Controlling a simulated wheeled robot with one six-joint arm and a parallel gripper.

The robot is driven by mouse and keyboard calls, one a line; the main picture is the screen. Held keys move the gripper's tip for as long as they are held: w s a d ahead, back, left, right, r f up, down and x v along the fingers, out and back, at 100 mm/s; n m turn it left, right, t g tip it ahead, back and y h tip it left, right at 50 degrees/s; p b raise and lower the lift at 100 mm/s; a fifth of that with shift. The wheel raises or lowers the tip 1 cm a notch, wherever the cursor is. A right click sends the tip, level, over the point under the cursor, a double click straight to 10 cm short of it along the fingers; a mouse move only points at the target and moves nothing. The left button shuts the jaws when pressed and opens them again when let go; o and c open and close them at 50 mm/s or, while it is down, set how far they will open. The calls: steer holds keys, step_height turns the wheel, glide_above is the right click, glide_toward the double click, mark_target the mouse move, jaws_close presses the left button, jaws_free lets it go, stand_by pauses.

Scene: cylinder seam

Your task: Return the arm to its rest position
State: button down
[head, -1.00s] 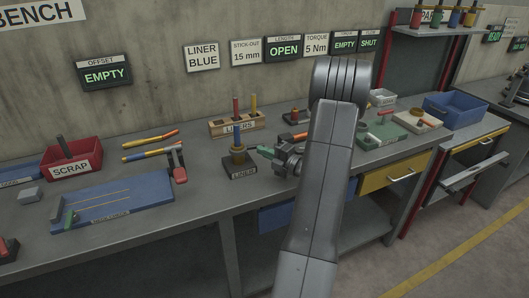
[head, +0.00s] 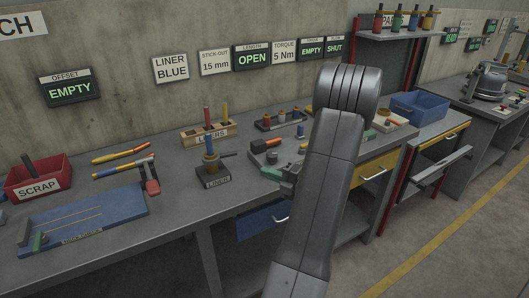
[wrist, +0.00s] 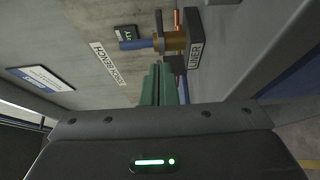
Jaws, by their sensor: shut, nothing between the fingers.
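My arm (head: 325,185) rises through the middle right of the head view, in front of the bench. My gripper is mostly hidden behind it there. In the wrist view the green fingers of my gripper (wrist: 162,86) are together, with nothing seen between them. The liner stand (head: 213,178), a dark block with a brass collar and a blue top, stands on the bench left of my arm. It also shows turned sideways in the wrist view (wrist: 193,42), beyond the fingertips; the gap between them is hard to judge.
A wooden rack (head: 206,136) of liners stands behind the stand. A blue tray (head: 85,218) and a red scrap bin (head: 38,178) are at the left. A blue bin (head: 418,107) is at the right. The floor in front at the right (head: 440,240) is clear.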

stand_by(0.3)
steer(key=p, duration=0.2)
glide_toward(229, 155)
steer(key=a, duration=0.1)
steer(key=s+a, duration=0.1)
steer(key=a, duration=0.1)
steer(key=shift+a, duration=0.2)
steer(key=w+a, duration=0.1)
steer(key=w+b, duration=0.1)
steer(key=w, duration=0.1)
steer(key=shift+a+f, duration=0.2)
steer(key=shift+a, duration=0.2)
steer(key=shift+w+a, duration=0.15)
steer(key=shift+w, duration=0.25)
steer(key=shift+w+r+b, duration=0.1)
steer(key=shift+r+b, duration=0.05)
steer(key=shift+b, duration=0.15)
